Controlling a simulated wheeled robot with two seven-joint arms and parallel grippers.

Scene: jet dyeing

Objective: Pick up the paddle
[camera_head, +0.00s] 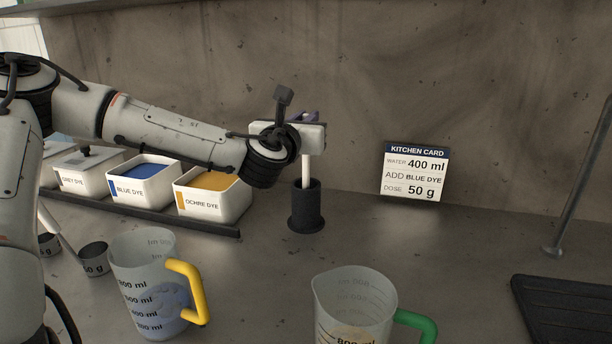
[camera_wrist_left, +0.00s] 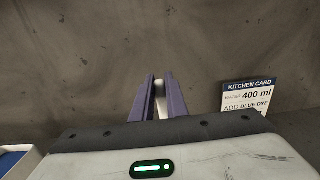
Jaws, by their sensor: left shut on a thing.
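The paddle (camera_head: 306,168) is a white stick standing upright in a dark cylindrical holder (camera_head: 306,211) on the counter. Its lower end is hidden inside the holder. My left gripper (camera_head: 308,122) is at the top of the paddle, its fingers mostly hidden behind its own body in the head view. In the left wrist view, the purple-grey fingers (camera_wrist_left: 161,98) are shut on the white paddle (camera_wrist_left: 160,88) between them. My right gripper is not in view.
Dye bins, including blue (camera_head: 143,184) and ochre (camera_head: 212,195), stand left of the holder. A yellow-handled jug (camera_head: 150,265) and a green-handled jug (camera_head: 352,290) stand in front. A kitchen card (camera_head: 414,172) leans at the wall. A black mat (camera_head: 570,310) lies right.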

